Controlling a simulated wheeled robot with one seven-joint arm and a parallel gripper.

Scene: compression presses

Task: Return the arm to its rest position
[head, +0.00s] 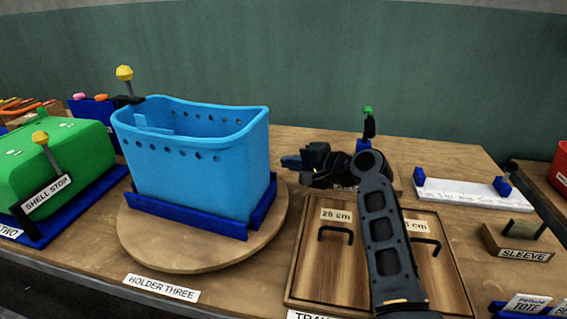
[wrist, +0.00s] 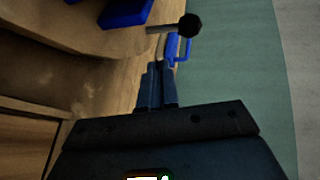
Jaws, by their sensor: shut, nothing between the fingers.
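My arm (head: 382,225) rises from the lower right of the head view and bends left at its upper end. My gripper (head: 291,162) points left, just right of the blue basket (head: 195,165), with a gap between them in the picture. In the wrist view my gripper (wrist: 155,85) has its fingers together with nothing between them. The basket stands in a blue holder (head: 190,213) on a round wooden board labelled HOLDER THREE. My arm hides part of the wooden tray with two handled panels (head: 335,260).
A white strip with blue blocks (head: 460,193) and a SLEEVE block (head: 517,241) lie at the right. A green-topped post (head: 369,122) stands behind my arm. A dark knob (wrist: 188,26) shows near the fingertips in the wrist view.

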